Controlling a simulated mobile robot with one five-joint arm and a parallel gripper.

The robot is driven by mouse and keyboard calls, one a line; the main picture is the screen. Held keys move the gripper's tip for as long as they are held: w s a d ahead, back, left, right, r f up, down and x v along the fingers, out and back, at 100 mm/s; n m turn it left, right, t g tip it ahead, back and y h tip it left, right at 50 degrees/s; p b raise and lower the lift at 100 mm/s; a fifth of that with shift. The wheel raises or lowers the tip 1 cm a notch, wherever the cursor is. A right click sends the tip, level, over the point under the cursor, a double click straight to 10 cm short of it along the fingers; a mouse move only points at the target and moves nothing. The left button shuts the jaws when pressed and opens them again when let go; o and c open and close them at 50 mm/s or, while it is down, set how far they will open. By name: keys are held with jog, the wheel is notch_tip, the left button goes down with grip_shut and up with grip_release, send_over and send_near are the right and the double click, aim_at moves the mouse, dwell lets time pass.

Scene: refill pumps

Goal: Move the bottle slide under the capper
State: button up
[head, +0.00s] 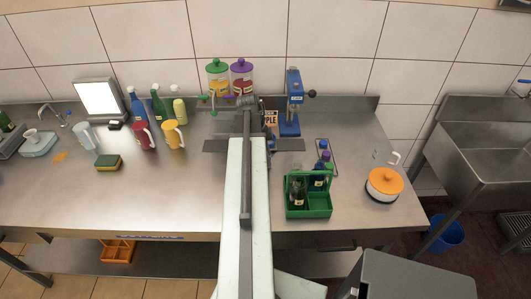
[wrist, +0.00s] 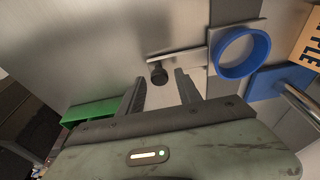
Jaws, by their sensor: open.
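The blue capper (head: 290,105) stands upright on the steel counter, right of my arm in the head view. Its blue base (wrist: 285,82) shows at the right of the wrist view. The bottle slide (wrist: 174,54) is a metal bar with a blue ring (wrist: 241,52) at its right end and a black knob (wrist: 158,73) at its left end. The ring looks empty and lies beside the blue base. My gripper (wrist: 160,85) is open, with the knob between its fingertips; contact is unclear. In the head view, my arm hides the fingertips.
A green carrier (head: 309,208) with dark bottles stands at the front right, and an orange-lidded pot (head: 384,184) farther right. An APPLE carton (head: 271,120) is beside the capper. Jars (head: 218,80) and pitchers (head: 173,135) stand to the left. The front-left counter is clear.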

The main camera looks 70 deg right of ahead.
grip_shut()
jog(key=shift+s+d, duration=0.35)
jog(key=shift+s, duration=0.6)
jog(key=shift+s+d, duration=0.4)
jog(key=shift+s, duration=0.5)
jog(key=shift+s+d, duration=0.35)
jog(key=shift+s, duration=0.6)
jog(key=shift+s+d, duration=0.3)
jog(key=shift+s, duration=0.4)
jog(key=shift+s+d, duration=0.25)
jog(key=shift+s, duration=0.45)
jog(key=shift+s+d, duration=0.3)
jog(key=shift+s, duration=0.4)
jog(key=shift+o, duration=1)
grip_release()
jog(key=shift+f, duration=0.1)
